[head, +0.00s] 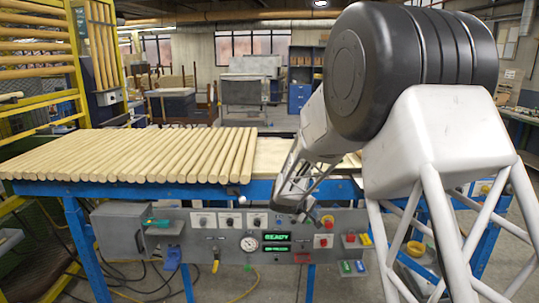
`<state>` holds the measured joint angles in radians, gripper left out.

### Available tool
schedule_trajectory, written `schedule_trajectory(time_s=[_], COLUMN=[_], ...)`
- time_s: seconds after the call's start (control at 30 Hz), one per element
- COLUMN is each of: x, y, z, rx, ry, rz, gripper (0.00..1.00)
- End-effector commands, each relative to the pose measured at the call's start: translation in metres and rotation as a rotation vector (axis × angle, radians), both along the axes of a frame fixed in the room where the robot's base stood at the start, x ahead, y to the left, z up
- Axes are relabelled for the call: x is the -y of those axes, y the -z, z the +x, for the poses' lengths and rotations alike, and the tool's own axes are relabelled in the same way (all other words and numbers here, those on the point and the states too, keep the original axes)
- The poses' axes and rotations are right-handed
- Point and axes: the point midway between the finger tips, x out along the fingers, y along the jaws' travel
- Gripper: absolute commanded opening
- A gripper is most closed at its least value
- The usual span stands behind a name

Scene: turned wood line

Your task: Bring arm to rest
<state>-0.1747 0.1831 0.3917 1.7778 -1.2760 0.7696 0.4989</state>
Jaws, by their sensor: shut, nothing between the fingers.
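My arm (415,75) fills the right side of the head view. Its large black joint is raised, and a grey link slopes down and left from it. My gripper (301,212) is at the low end of that link, in front of the upper part of a grey control panel (205,255). It is shut and empty. Its fingertips are small and dark, and I cannot tell if they touch the panel.
A blue-framed table (120,188) bears a row of turned wooden rods (150,155). The panel has a gauge (249,243), a lit green display (277,237), knobs and buttons. A yellow rack (78,75) stands at left. Cables lie on the floor.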

Motion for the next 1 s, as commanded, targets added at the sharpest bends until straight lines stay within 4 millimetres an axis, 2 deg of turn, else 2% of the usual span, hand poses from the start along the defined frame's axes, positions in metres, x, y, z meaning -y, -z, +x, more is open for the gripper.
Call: schedule_trajectory(time_s=[0.03,0.1,0.4,0.73,1.0], x=[0.005,0.012,0.037,0.055,0.062], y=[-0.013,-0.026,-0.077,-0.117,-0.140], z=[-0.012,-0.030,-0.107,-0.198,-0.274], rx=[0.002,-0.002,-0.017,-0.035,-0.050], ry=[0.020,0.050,0.168,0.282,0.361], rz=[0.014,0.037,0.136,0.261,0.375], gripper=[0.00,0.00,0.00,0.00,0.00])
